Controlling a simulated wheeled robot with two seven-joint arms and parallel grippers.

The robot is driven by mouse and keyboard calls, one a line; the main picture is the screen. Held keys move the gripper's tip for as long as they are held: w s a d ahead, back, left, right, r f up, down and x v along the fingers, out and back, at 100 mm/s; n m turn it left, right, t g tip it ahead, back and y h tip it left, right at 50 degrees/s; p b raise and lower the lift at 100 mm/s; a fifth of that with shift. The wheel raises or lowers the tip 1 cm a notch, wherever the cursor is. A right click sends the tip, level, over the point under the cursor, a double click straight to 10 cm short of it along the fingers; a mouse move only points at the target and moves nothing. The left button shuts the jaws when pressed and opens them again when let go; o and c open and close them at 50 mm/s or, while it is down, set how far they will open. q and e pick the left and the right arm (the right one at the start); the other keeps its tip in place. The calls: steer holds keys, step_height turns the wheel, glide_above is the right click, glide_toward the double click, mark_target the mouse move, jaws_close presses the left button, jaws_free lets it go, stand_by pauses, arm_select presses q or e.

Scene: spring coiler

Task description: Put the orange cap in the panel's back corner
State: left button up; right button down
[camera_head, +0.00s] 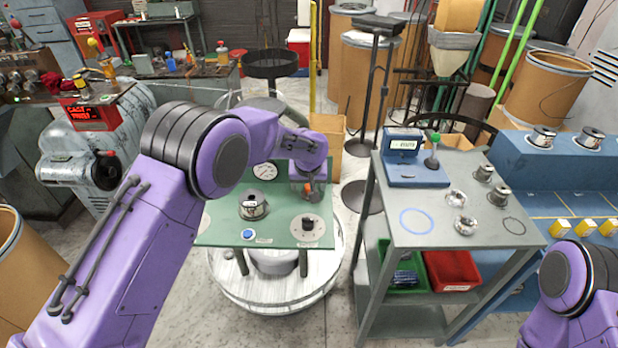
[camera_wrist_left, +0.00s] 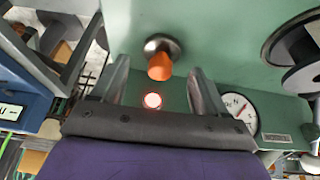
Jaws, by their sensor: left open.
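The orange cap (camera_wrist_left: 160,66) sits on a round metal collar on the green panel (camera_wrist_left: 220,30). In the head view, the cap (camera_head: 308,187) is a small orange spot near the back right corner of the green panel (camera_head: 225,222), partly hidden by my gripper. My left gripper (camera_head: 308,193) is over that corner. In the left wrist view, my open left gripper (camera_wrist_left: 159,72) has its fingertips on either side of the cap, with a gap visible on both sides. My right gripper is out of view; only part of my right arm shows.
A lit red button (camera_wrist_left: 152,100) is close to the cap. A grey cart (camera_head: 395,205) stands to the right.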

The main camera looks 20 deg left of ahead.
arm_select(q)
steer(key=b+v, duration=0.1)
steer(key=v, duration=0.9)
